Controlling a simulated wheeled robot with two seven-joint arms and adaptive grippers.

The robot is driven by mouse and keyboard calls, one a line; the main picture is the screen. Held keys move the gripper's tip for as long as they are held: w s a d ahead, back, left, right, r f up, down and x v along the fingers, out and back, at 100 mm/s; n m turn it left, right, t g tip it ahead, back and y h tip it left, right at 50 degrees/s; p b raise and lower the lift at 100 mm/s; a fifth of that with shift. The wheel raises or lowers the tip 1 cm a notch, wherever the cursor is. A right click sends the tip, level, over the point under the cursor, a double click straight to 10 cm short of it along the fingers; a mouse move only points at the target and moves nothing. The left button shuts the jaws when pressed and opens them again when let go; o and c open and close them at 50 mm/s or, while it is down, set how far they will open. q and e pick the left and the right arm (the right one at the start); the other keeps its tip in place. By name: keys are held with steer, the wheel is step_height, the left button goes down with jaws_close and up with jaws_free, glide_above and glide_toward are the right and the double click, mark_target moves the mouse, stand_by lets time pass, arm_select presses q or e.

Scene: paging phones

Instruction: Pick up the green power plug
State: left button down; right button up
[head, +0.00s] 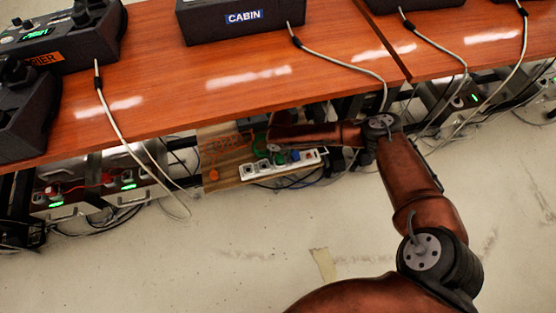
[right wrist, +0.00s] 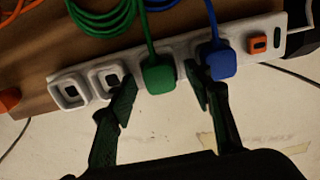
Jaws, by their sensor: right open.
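The green power plug (right wrist: 158,76) sits in a socket of the white power strip (right wrist: 182,70), with its green cable running up. In the right wrist view my open right gripper (right wrist: 160,80) has one dark finger on each side of the green plug. The right finger lies between it and the blue plug (right wrist: 220,64). I cannot tell whether the fingers touch the green plug. In the head view the power strip (head: 256,172) lies below the desk edge, and my right arm reaches over it from the right. My left gripper is not in view.
Two empty sockets (right wrist: 68,91) are left of the green plug. An orange switch (right wrist: 258,43) is at the strip's right end. A coiled green cable (right wrist: 100,18) lies behind. The wooden desk (head: 190,75) overhangs from behind. The floor in front (head: 250,240) is mostly clear.

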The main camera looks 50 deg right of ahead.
mark_target(280, 158)
steer(key=shift+r, duration=0.1)
steer(key=shift+c, duration=0.4)
steer(key=c, duration=1.2)
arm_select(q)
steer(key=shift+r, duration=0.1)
arm_select(e)
steer(key=shift+o, duration=0.2)
